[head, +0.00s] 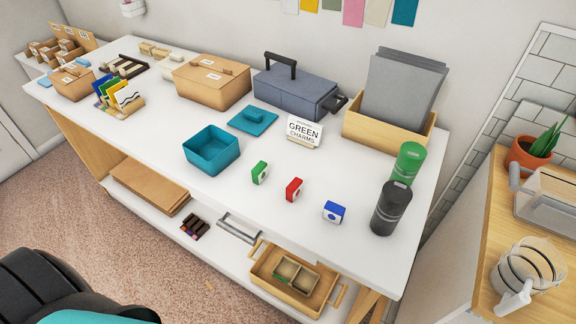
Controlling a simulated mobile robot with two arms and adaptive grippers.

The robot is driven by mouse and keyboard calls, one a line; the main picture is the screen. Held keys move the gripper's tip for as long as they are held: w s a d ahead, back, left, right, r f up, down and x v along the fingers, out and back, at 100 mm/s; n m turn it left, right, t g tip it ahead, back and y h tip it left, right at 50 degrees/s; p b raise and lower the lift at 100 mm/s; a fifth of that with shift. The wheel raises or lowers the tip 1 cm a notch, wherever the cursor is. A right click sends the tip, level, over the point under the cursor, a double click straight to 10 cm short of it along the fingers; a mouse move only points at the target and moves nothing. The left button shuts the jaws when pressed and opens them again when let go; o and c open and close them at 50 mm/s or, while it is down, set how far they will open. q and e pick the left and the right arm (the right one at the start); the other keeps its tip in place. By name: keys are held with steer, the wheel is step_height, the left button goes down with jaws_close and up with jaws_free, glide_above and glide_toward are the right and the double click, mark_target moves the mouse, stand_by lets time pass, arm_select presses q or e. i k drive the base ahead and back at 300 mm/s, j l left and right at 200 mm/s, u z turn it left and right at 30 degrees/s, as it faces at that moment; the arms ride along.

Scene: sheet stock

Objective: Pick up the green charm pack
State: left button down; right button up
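The green charm pack (260,172) is a small green box with a white patch, standing upright on the white table (150,142). It is right of the open teal box (212,150) and left of a red pack (294,189). A blue pack (334,212) lies further right. A sign (304,132) reading "GREEN CHARMS" stands behind the packs. Neither of my grippers is in view.
A teal lid (252,121) lies behind the teal box. A green canister (407,163) and a dark canister (389,208) stand at the right end. A blue-grey case (296,94) and a wooden box (212,84) line the back. The front edge is clear.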

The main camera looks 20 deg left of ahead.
mark_target(259, 172)
steer(key=j+z, duration=0.3)
steer(key=j, duration=0.35)
steer(key=j+z, duration=0.25)
steer(key=j, duration=0.4)
steer(key=k+j+z, duration=0.15)
steer(key=j+z, duration=0.15)
steer(key=j, duration=0.35)
